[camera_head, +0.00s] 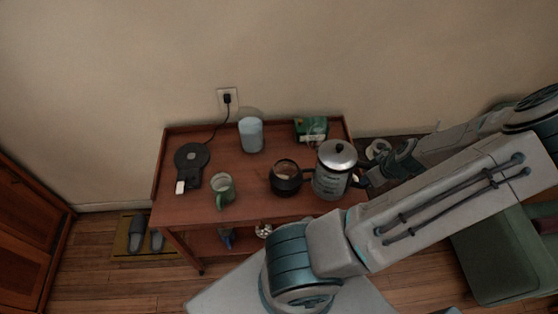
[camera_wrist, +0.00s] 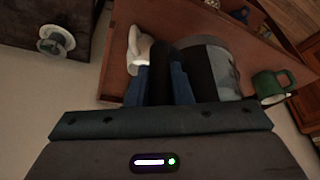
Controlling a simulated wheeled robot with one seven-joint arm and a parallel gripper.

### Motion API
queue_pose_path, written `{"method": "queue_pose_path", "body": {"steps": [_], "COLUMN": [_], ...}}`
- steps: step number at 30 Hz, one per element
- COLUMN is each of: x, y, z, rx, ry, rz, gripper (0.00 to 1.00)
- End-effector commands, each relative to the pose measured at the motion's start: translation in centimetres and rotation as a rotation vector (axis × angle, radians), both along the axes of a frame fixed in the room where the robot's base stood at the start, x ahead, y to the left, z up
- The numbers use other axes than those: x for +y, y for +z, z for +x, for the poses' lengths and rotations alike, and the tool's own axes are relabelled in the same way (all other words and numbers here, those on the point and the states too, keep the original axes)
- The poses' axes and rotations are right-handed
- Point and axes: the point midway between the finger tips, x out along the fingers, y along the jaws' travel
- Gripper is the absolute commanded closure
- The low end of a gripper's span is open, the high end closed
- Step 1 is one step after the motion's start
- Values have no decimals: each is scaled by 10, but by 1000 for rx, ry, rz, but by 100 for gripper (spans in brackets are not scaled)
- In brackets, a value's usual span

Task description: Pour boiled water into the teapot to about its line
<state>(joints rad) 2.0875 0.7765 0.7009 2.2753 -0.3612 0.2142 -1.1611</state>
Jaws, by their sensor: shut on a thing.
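The silver kettle (camera_head: 331,184) with a domed lid and black knob is upright at the right end of the table. In the wrist view its grey body (camera_wrist: 214,58) shows beside my fingers. My gripper (camera_head: 364,181) comes from the right and is shut on the kettle's black handle (camera_wrist: 161,62), between the blue fingers. The dark glass teapot (camera_head: 284,185) stands on the table just left of the kettle. Its line and water level are too small to tell. I cannot tell whether the kettle touches the table.
The black kettle base (camera_head: 191,157) is plugged into a wall socket (camera_head: 228,98). A green mug (camera_head: 225,192), a pale blue canister (camera_head: 251,136) and a green box (camera_head: 308,127) share the wooden table (camera_head: 262,211). A white cup (camera_wrist: 57,38) stands apart on a dark surface (camera_wrist: 25,18).

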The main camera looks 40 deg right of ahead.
Motion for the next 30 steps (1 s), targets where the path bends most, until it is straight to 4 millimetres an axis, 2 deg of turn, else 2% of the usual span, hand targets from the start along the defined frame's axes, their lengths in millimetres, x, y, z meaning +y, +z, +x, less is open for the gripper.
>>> {"method": "queue_pose_path", "body": {"steps": [15,30], "x": [1,9], "y": [2,1], "z": [1,12], "rx": [9,189], "ry": [0,8], "rz": [-10,-124], "gripper": [100,100]}}
